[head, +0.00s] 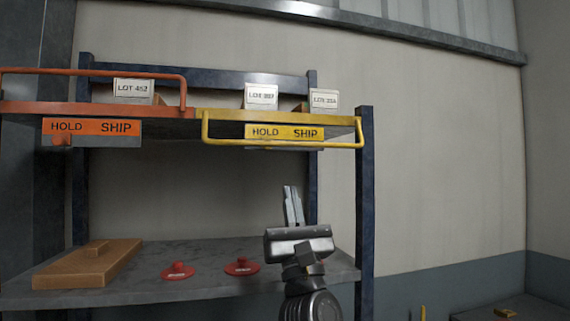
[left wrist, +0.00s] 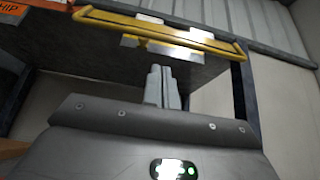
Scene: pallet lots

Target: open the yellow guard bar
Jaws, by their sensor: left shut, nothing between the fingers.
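The yellow guard bar (head: 285,146) is at the right half of the upper shelf. Its long rail hangs below the shelf edge, in front of the yellow HOLD/SHIP label (head: 262,132). In the left wrist view the bar (left wrist: 165,33) crosses the top, beyond the fingertips. My left gripper (head: 292,190) is below the bar, in front of the rack, pointing up. Its fingers (left wrist: 157,72) are together with nothing between them, and they show apart from the bar. My right gripper is out of view.
An orange guard bar (head: 90,71) stands raised above the shelf's left half, over an orange HOLD/SHIP label (head: 100,127). Several lot boxes stand on top. A blue post (head: 365,200) bounds the right.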

